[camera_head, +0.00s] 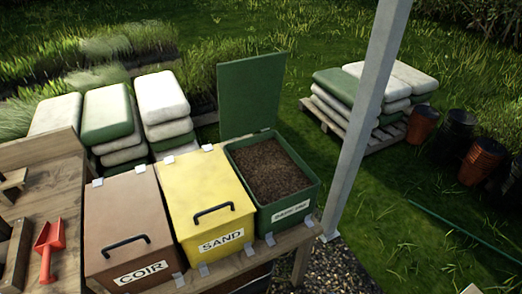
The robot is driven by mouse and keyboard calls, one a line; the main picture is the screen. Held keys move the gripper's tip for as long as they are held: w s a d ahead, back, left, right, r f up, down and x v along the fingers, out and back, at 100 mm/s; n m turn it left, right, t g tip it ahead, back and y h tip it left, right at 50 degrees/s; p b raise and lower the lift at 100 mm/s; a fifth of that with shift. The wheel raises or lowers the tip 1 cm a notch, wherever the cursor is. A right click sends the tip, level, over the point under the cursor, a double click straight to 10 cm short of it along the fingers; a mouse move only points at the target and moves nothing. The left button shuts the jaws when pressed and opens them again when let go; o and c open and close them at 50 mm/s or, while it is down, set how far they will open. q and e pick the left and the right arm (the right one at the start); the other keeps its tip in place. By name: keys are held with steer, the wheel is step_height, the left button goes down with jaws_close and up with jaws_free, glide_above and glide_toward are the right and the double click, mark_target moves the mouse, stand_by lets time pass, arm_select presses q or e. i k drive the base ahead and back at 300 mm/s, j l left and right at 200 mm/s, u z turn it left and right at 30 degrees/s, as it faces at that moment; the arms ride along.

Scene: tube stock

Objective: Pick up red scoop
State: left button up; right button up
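The red scoop (49,240) lies on the wooden bench top (66,190) at the left of the head view. Its wide scoop end points away toward the back, and its narrow handle points toward the front edge of the picture. It lies free, with nothing gripping it. Neither of my grippers can be made out in this view.
Wooden pieces (14,262) stand just left of the scoop. Right of it are a closed brown COIR bin (128,213), a closed yellow SAND bin (200,190) and an open green bin (291,213) of dark soil. A grey post (365,120) rises farther right.

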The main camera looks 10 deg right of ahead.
mark_target(51, 239)
steer(key=u, duration=1.55)
